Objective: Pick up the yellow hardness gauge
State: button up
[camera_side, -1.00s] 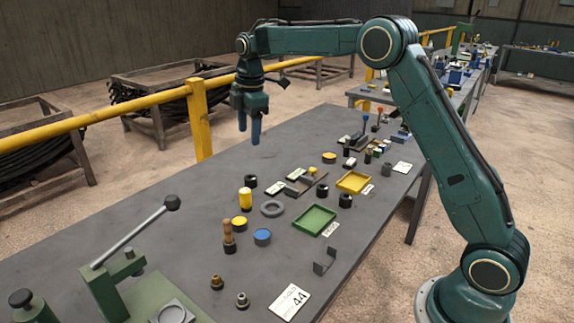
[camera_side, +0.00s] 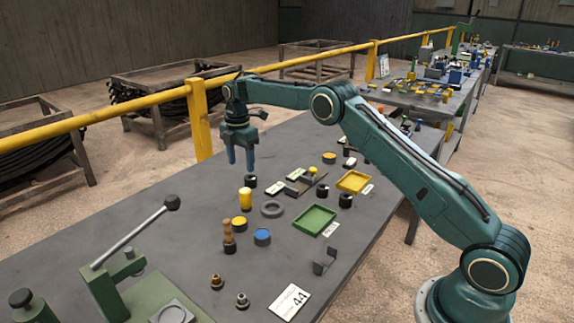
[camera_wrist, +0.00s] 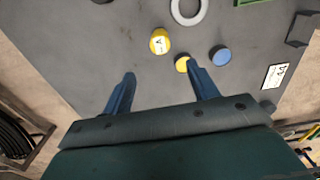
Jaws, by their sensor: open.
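The yellow hardness gauge appears to be the upright yellow cylinder (camera_side: 245,199) standing on the grey table in the side view. In the wrist view the yellow cylinder (camera_wrist: 159,41) shows a pale marked face and lies just beyond the fingertips, roughly in line with the gap. My gripper (camera_side: 241,162) is open and empty, pointing down above the table. It hangs above the cylinder in the picture, not touching it. Its two blue fingers (camera_wrist: 161,72) are spread apart in the wrist view.
A yellow-topped disc (camera_side: 239,223) and a blue-topped disc (camera_side: 262,237) stand close to the cylinder. A grey ring (camera_side: 272,209), a wooden-handled stamp (camera_side: 228,238) and a green tray (camera_side: 314,220) are nearby. A lever press (camera_side: 130,270) stands at the front left.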

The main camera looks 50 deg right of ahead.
aim_at(245, 190)
jog(key=shift+f, duration=4.2)
jog(key=shift+f, duration=0.1)
jog(key=shift+d+f, duration=0.15)
jog(key=shift+f, duration=1.1)
jog(key=shift+d+f, duration=0.1)
jog(key=shift+f, duration=1.15)
jog(key=shift+c, duration=0.2)
jog(key=c, duration=1.1)
